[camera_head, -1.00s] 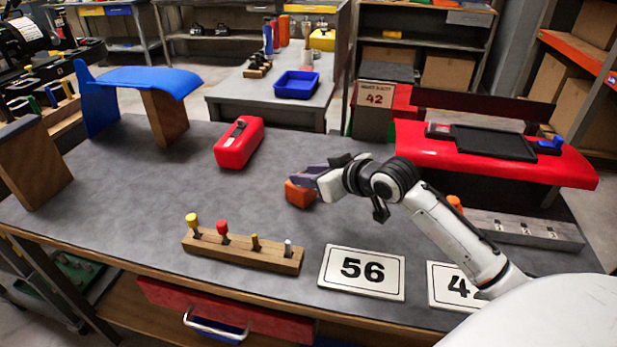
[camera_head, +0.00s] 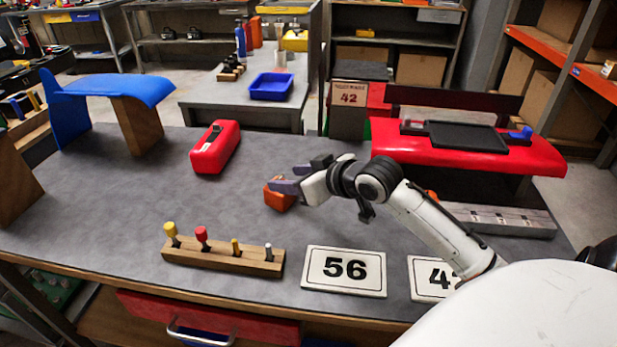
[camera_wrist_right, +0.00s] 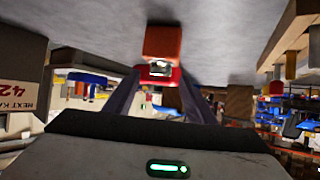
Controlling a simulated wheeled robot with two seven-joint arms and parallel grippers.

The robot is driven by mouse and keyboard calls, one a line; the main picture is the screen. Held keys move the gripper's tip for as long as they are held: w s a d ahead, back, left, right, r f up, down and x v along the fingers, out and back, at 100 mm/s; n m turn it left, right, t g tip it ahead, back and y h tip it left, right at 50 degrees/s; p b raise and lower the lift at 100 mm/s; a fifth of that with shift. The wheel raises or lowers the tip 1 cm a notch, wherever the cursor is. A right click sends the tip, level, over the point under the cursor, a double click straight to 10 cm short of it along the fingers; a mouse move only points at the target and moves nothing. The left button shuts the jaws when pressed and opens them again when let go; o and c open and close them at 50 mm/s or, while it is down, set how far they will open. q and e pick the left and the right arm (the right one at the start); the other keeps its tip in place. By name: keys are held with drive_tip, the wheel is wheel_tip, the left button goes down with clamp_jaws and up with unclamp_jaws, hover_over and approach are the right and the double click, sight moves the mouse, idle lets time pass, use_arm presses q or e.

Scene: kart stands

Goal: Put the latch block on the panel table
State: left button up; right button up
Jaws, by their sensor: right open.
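An orange block (camera_head: 277,199), which I take to be the latch block, rests on the grey tabletop (camera_head: 120,205). In the right wrist view the block (camera_wrist_right: 162,43) shows a small metal piece on its near end. My right gripper (camera_head: 289,186) is at the block, low over the table, and partly covers it in the head view. Its jaws (camera_wrist_right: 158,80) are open, with the block between or just beyond the fingertips; I cannot tell whether they touch. My left gripper is not in view. Which surface is the panel table is not labelled.
A red box (camera_head: 215,147) stands behind the block. A wooden peg rack (camera_head: 222,257) and a 56 sign (camera_head: 344,271) lie in front. A blue panel (camera_head: 110,90) on supports stands back left. A red bench (camera_head: 470,150) with a black tray is back right.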

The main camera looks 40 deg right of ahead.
drive_tip(key=v, duration=1)
drive_tip(key=shift+s, duration=0.15)
